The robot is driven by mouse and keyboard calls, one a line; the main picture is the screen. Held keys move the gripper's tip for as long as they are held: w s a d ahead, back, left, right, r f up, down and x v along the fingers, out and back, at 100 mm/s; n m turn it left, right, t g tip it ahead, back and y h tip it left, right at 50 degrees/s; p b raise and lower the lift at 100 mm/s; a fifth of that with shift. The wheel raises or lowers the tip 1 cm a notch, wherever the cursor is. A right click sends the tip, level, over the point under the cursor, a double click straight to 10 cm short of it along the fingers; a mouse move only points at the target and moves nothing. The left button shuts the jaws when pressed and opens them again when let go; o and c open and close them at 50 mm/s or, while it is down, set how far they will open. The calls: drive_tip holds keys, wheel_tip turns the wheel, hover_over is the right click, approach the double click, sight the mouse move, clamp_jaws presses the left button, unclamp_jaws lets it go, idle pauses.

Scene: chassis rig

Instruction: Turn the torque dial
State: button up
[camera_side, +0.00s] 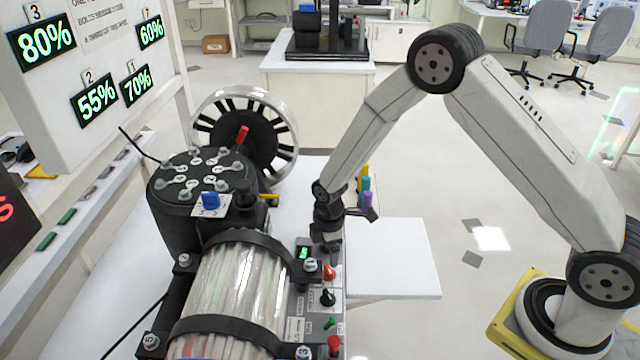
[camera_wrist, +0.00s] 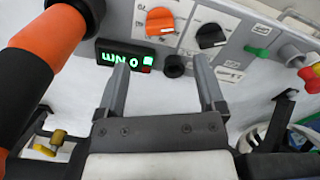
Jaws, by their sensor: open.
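An orange dial (camera_wrist: 160,22) and a black dial (camera_wrist: 211,37) sit side by side on the grey control panel (camera_wrist: 185,45) in the wrist view. Which one is the torque dial I cannot read from the labels. In the side view the orange dial (camera_side: 328,272) lies behind the black dial (camera_side: 327,297) on the panel. A green-lit display (camera_wrist: 125,57) reading 0 Nm, upside down, is beside the orange dial. My gripper (camera_wrist: 161,62) is open and empty, its fingers pointing toward the panel, apart from both dials. In the side view my gripper (camera_side: 328,240) is above the panel's far end.
A green switch (camera_wrist: 257,52) and a red button (camera_wrist: 291,53) are farther along the panel. A thick orange and black cylinder (camera_wrist: 45,40) fills the wrist view's left side. The ribbed clear cylinder (camera_side: 235,285) stands left of the panel; a bare white tabletop (camera_side: 395,260) is to the right.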

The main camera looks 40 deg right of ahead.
sight(328, 269)
drive_tip(key=shift+f, duration=3.6)
clamp_jaws()
